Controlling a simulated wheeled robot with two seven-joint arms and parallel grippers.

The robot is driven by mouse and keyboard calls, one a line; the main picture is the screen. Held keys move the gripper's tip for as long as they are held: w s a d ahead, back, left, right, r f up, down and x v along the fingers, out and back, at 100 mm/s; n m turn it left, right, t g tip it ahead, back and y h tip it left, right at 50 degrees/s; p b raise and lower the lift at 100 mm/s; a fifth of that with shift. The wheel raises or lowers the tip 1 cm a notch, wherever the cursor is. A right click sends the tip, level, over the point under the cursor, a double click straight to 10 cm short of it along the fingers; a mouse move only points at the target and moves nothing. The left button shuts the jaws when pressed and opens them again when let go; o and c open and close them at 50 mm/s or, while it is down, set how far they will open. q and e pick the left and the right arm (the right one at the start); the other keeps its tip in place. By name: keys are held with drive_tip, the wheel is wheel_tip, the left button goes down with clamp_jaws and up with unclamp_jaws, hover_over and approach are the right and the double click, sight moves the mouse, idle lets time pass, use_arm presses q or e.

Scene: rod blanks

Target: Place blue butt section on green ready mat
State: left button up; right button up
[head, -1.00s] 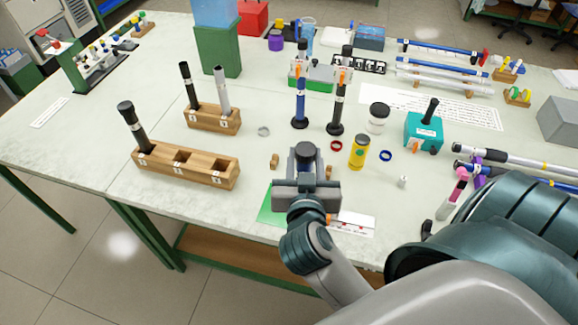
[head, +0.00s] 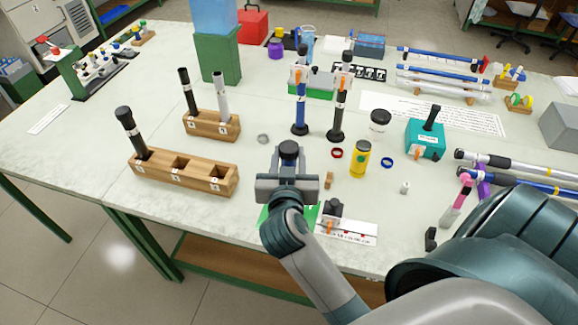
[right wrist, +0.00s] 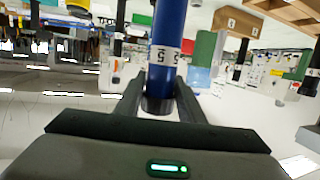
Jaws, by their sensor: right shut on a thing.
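My right gripper (head: 287,185) is over the green ready mat (head: 307,218) near the table's front edge, and covers much of the mat. In the right wrist view, its fingers are shut on the blue butt section (right wrist: 167,45), a blue tube with a white band marked 5 and a black end between the fingers. In the head view the gripper and arm hide the blue tube; a black round end shows just beyond the gripper. I cannot tell whether the section touches the mat. My left gripper is not in view.
A white label strip (head: 350,234) and a small black fixture (head: 332,209) lie right of the mat. A wooden block with holes (head: 205,182) stands left. A yellow bottle (head: 360,160) and upright rods (head: 339,115) stand beyond.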

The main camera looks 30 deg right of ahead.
drive_tip(key=shift+f, duration=1.95)
drive_tip(key=o, duration=1.1)
drive_tip(key=shift+f, duration=0.15)
drive_tip(key=b+v, duration=0.2)
drive_tip(key=v, duration=1)
